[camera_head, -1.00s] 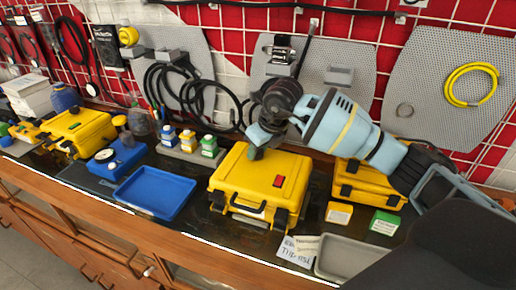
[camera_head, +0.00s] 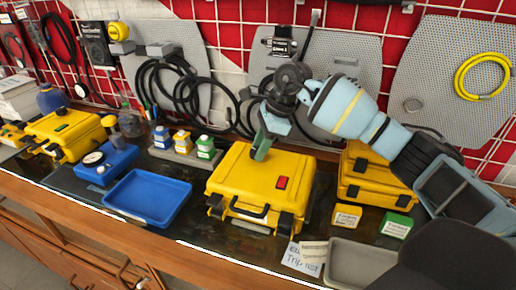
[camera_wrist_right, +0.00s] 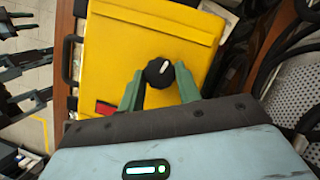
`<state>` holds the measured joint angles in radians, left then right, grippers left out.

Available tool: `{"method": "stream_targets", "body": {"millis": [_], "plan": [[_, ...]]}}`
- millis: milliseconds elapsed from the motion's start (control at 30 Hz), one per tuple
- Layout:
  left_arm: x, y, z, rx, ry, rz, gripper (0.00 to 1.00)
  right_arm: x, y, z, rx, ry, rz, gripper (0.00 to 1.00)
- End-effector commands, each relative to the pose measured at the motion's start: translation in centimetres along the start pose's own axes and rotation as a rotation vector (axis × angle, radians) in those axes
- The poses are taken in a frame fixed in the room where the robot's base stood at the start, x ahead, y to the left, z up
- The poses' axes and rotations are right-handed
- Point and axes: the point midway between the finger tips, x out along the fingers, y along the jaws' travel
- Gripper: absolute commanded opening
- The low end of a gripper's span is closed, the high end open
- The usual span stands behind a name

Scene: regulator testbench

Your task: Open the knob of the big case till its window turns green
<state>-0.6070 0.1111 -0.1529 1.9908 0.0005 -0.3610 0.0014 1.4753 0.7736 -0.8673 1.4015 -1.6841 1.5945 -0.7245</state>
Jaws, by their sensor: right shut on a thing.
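The big yellow case (camera_head: 258,180) stands closed on the bench, with its handle and latches at the front. Its small window (camera_head: 282,183) is red, and the red also shows in the right wrist view (camera_wrist_right: 105,108). My right gripper (camera_head: 261,150) reaches down onto the lid. In the right wrist view its green fingers (camera_wrist_right: 158,88) are shut on the black knob (camera_wrist_right: 158,72), which has a white pointer mark. The knob is hidden in the head view. Dark gripper-like parts at the left edge of the right wrist view may be my left gripper; its jaws are unclear.
A blue tray (camera_head: 148,197) lies left of the case, and a grey tray (camera_head: 352,262) lies at its front right. Another yellow case (camera_head: 372,180) and small boxes (camera_head: 346,216) stand to the right. Bottles (camera_head: 181,141) and hanging black cables are behind.

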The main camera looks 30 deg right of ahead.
Motion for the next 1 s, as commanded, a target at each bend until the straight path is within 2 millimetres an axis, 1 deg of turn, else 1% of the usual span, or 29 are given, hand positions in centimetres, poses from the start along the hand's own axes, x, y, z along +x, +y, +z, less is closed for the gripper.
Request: {"method": "stream_targets", "body": {"millis": [33,100,433,633,1000], "plan": [[0.2,0.1,0.5,-0.001,-0.008,0.001,0.36,0.4,-0.1,-0.1,-0.031,0.001,0.017,0.11],[0.3,0.1,0.8,-0.002,-0.011,0.002,0.36,0.4,-0.1,-0.1,-0.079,0.002,0.037,0.11],[0.9,0.1,1.3,-0.004,-0.018,0.004,0.36,0.2,-0.2,0.0,-0.234,0.001,0.099,0.11],[1.0,0.1,1.4,-0.005,-0.02,0.004,0.36,0.1,-0.2,0.0,-0.271,0.003,0.114,0.11],[1.0,0.2,1.6,-0.005,-0.023,0.005,0.36,0.1,-0.2,0.0,-0.279,0.003,0.117,0.11]]}}
